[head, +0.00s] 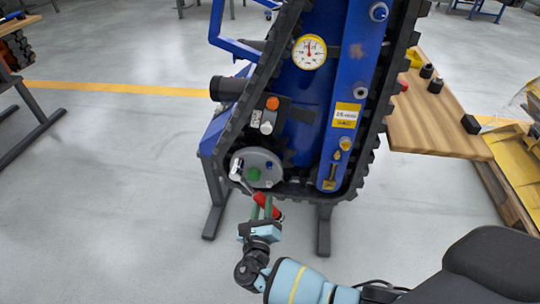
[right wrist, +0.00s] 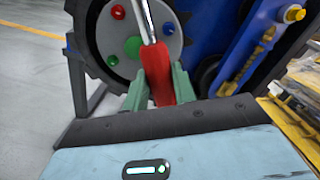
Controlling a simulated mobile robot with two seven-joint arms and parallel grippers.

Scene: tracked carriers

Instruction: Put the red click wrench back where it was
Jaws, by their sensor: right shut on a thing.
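The red click wrench (head: 274,208) has a red handle and a silver shaft. My right gripper (head: 262,205) is shut on the red handle just below the tracked carrier's grey round plate (head: 262,157). The shaft slants up and left, and the silver head overlaps the left of the plate in the head view; I cannot tell whether it touches. In the right wrist view the red handle (right wrist: 156,72) stands between the green fingers, and the shaft runs up across the plate (right wrist: 95,30), out of the frame. The plate carries red, green and blue round caps. My left gripper is not in view.
The blue tracked carrier (head: 335,60) stands upright with a dial gauge (head: 309,52). A wooden table (head: 430,125) with small black parts is at the right, beside a pallet of yellow parts (head: 515,165).

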